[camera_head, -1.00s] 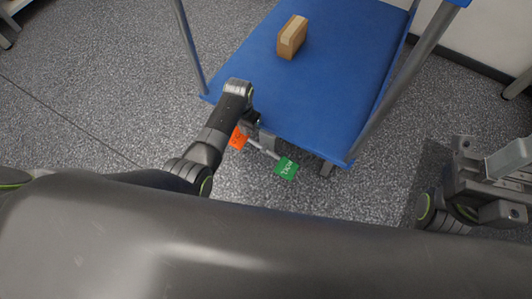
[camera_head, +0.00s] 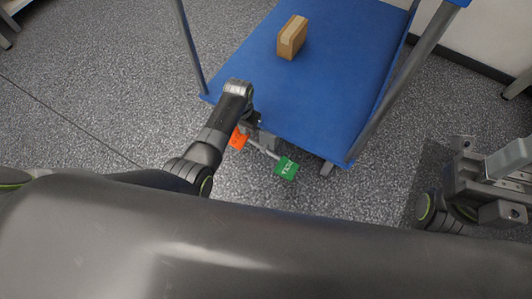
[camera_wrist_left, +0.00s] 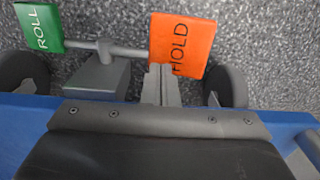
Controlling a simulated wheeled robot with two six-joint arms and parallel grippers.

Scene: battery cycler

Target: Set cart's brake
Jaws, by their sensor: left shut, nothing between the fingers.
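The cart (camera_head: 325,60) has a blue deck with a brake bar under its near edge. On the bar are an orange HOLD pedal (camera_head: 238,139) and a green ROLL pedal (camera_head: 286,168). The left wrist view shows the orange pedal (camera_wrist_left: 184,44) and the green pedal (camera_wrist_left: 40,27) at opposite ends of the bar. My left gripper (camera_head: 251,119) is shut and empty. In the left wrist view its fingertips (camera_wrist_left: 160,72) overlap the lower left edge of the orange pedal; I cannot tell if they press it. My right gripper (camera_head: 490,182) is at the far right, away from the cart.
A brown box (camera_head: 292,37) stands on the cart deck. Grey upright posts (camera_head: 189,45) rise at the cart's sides. Caster wheels (camera_wrist_left: 228,86) show under the deck. Speckled grey floor (camera_head: 100,75) lies open to the left. A white wall (camera_head: 490,40) is at the right.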

